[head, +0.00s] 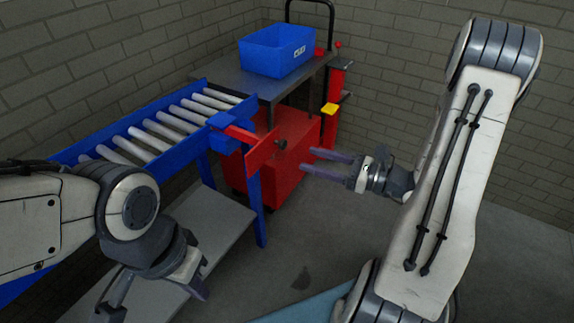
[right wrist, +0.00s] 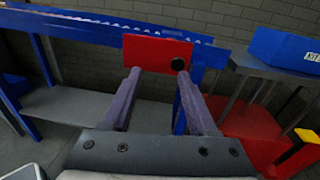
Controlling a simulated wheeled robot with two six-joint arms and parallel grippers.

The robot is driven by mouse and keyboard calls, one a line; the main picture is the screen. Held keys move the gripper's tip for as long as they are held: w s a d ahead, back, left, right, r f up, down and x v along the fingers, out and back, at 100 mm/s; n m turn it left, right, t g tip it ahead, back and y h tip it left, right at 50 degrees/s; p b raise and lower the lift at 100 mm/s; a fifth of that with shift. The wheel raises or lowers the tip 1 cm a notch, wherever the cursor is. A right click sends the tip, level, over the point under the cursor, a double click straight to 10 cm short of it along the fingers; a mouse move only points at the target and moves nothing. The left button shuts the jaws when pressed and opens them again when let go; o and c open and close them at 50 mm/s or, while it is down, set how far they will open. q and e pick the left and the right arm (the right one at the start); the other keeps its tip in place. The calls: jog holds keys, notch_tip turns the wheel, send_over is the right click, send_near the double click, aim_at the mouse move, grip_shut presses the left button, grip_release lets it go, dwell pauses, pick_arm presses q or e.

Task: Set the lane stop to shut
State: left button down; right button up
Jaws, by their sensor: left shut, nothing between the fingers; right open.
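The lane stop is a red plate (head: 262,152) with a round black knob (head: 281,143), on a red bar at the front end of the blue roller lane (head: 183,152). The right wrist view shows the red plate (right wrist: 150,52) and the knob (right wrist: 178,64) just beyond the fingers, the knob near the right finger. My right gripper (head: 310,161) is open and empty, pointing at the knob from the right, apart from it. My left gripper (head: 201,293) is shut and empty, low at the lower left, away from the lane stop.
A blue bin (head: 277,50) stands on a dark cart top behind the lane, above a red cabinet (head: 300,150). A yellow block (head: 329,109) sits on a red post. A grey shelf (head: 222,222) lies below the lane.

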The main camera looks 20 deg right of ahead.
aim_at(285, 145)
jog(key=shift+m+t+h, duration=0.6)
jog(key=shift+m+t, duration=0.2)
jog(key=w+a, duration=0.1)
jog(key=w, duration=0.1)
jog(key=w+a, duration=0.1)
jog(key=w, duration=0.2)
jog(key=w+a+f, duration=0.1)
jog(key=w, duration=0.2)
jog(key=shift+w+a+f, duration=0.1)
jog(key=shift+w+a, duration=0.15)
jog(key=shift+a, duration=0.1)
jog(key=shift+c, duration=0.3)
grip_shut()
